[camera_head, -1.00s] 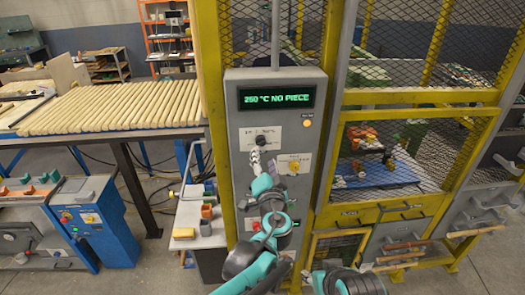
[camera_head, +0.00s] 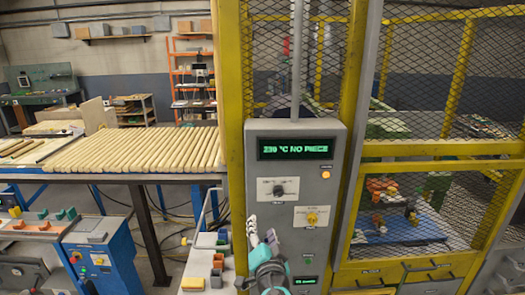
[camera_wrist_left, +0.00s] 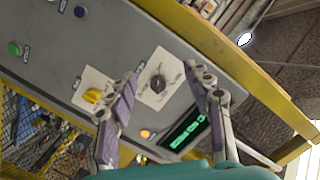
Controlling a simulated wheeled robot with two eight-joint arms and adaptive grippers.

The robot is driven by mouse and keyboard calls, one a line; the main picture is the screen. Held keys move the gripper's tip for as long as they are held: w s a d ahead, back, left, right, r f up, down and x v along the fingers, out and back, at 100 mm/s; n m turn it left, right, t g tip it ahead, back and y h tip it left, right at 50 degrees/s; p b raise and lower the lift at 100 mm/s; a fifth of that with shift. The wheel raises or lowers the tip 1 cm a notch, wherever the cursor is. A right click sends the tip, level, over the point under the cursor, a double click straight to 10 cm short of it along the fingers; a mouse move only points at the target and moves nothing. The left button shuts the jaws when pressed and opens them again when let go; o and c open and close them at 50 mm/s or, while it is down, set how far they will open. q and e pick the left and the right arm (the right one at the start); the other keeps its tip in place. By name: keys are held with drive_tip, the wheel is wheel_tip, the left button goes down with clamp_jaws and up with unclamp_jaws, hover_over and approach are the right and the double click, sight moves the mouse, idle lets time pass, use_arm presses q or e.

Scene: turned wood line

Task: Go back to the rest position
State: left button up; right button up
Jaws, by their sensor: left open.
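My left gripper (camera_head: 262,234) is in front of the lower part of the grey control panel (camera_head: 257,207), below the black knob (camera_head: 279,189) in the head view. Its two fingers are spread with nothing between them. In the left wrist view the fingers (camera_wrist_left: 163,82) frame the black knob (camera_wrist_left: 158,84) on its white plate, and they look apart from it. The yellow knob (camera_head: 312,218) is to the right of the gripper; it also shows in the left wrist view (camera_wrist_left: 92,96). The green display (camera_head: 295,149) reads about 239 °C NO PIECE. My right gripper is not in view.
A yellow-framed mesh cage (camera_head: 440,165) stands to the right of the panel. A rack of turned wood pieces (camera_head: 150,149) and a blue machine (camera_head: 104,255) are at the left. Small coloured blocks (camera_head: 217,270) sit on a stand just left of my gripper.

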use_arm(q)
drive_tip(key=s+a+f+n+g+y+b, duration=0.1)
drive_tip(key=s+a+f+n+g+b, duration=0.2)
drive_tip(key=a+f, duration=0.45)
drive_tip(key=s+a+f+n+g+y+b, duration=0.1)
drive_tip(key=s+a+f+g+b, duration=0.15)
drive_tip(key=s+a+f, duration=0.5)
drive_tip(key=s+a+f+n+g+h+b, duration=0.3)
drive_tip(key=s+f+b, duration=0.4)
drive_tip(key=s+f, duration=0.5)
drive_tip(key=shift+s+a+f+n+g, duration=0.3)
drive_tip(key=shift+a+f+g, duration=0.2)
drive_tip(key=shift+a+g, duration=0.2)
